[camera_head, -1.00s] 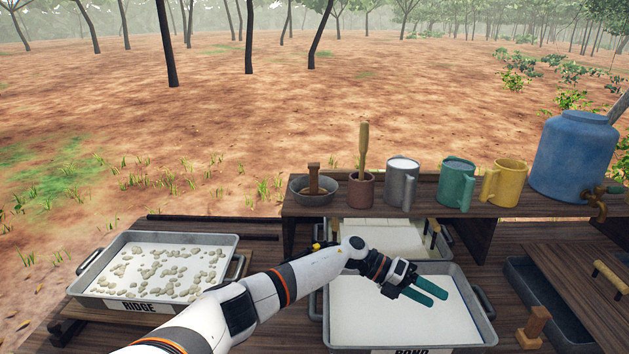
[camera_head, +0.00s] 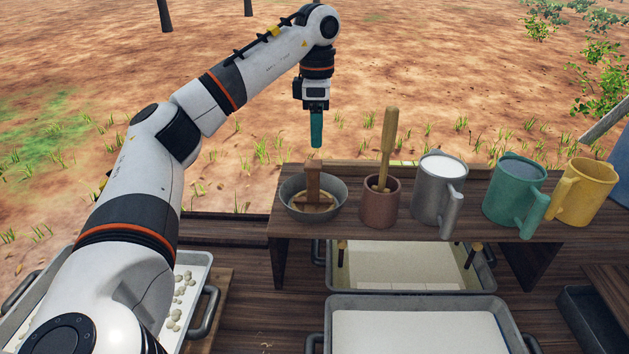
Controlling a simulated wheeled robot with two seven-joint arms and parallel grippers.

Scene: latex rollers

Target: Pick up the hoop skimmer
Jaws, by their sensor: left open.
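The hoop skimmer (camera_head: 313,184) stands in a grey bowl (camera_head: 340,200) on the raised wooden shelf. Its flat wooden handle points up and its round hoop lies low in the bowl. My left gripper (camera_head: 316,144) points straight down just above the top of the handle, with a small gap showing between them. Its teal fingers are seen edge-on, one covering the other; it is open and holds nothing. My right gripper is not in view.
A brown pot (camera_head: 379,207) with a tall wooden stick stands close right of the bowl. Further right are a grey mug (camera_head: 437,190), a green mug (camera_head: 512,190) and a yellow mug (camera_head: 583,192). White-filled trays (camera_head: 415,300) sit below the shelf.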

